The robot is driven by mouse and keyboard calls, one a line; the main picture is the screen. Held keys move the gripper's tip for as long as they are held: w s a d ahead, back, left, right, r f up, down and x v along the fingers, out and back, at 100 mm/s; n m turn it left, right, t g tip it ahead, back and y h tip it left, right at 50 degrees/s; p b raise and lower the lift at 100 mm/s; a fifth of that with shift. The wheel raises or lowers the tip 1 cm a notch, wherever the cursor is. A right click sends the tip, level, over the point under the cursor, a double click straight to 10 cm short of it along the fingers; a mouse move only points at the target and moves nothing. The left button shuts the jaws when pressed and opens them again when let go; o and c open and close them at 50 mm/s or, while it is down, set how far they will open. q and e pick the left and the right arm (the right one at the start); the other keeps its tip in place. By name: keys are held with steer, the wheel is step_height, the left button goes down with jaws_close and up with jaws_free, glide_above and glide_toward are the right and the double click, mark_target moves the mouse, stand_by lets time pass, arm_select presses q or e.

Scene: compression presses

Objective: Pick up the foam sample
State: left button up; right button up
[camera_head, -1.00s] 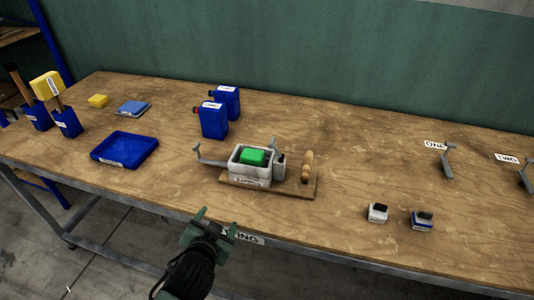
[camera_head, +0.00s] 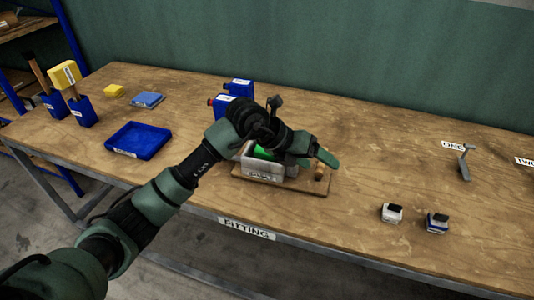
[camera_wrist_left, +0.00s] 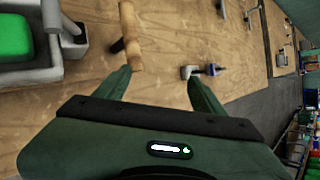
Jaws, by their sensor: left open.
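A green block (camera_head: 262,153), which looks like the foam sample, sits in a light grey box-like press (camera_head: 262,171) on a wooden base (camera_head: 300,181). My left arm now covers part of both. My left gripper (camera_head: 316,160) is above the right side of the press, open and with nothing between its fingers. In the left wrist view the gripper (camera_wrist_left: 160,80) points past the press's wooden handle (camera_wrist_left: 131,35). The green block (camera_wrist_left: 14,37) shows there at the upper left, clear of the fingers.
A blue tray (camera_head: 138,140), a blue-grey pad (camera_head: 148,99) and a yellow block (camera_head: 114,91) lie to the left. Two small pieces (camera_head: 392,213) (camera_head: 437,222) stand at the right front. The table between is mostly clear.

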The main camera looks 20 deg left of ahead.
mark_target(264, 154)
arm_select(q)
steer(key=w+a+y, duration=0.1)
steer(key=a+y, duration=0.1)
steer(key=a, duration=0.3)
steer(key=w+a+n+y, duration=0.1)
steer(key=a+y, duration=0.2)
steer(key=a, duration=0.2)
steer(key=w+a+n+y, duration=0.1)
steer(key=a+y, duration=0.1)
steer(key=a, duration=0.3)
steer(key=shift+w+r, duration=0.25)
steer(key=shift+r, duration=0.1)
steer(key=shift+a+f+y, duration=0.1)
steer(key=shift+a+y, duration=0.2)
steer(key=shift+y, duration=0.1)
steer(key=x, duration=0.2)
steer(key=p+x, duration=0.1)
steer(key=x, duration=0.1)
steer(key=s+p+x, duration=0.1)
steer(key=x, duration=0.2)
steer(key=shift+w+d+f, duration=0.1)
steer(key=shift+d+f, duration=0.05)
steer(key=shift+f, duration=0.05)
steer(key=shift+w+f, duration=0.1)
steer(key=shift+f, duration=0.15)
steer(key=c, duration=1)
arm_select(e)
step_height(264, 154, up, 2)
steer(key=shift+a+r, duration=0.1)
steer(key=shift+r, duration=0.15)
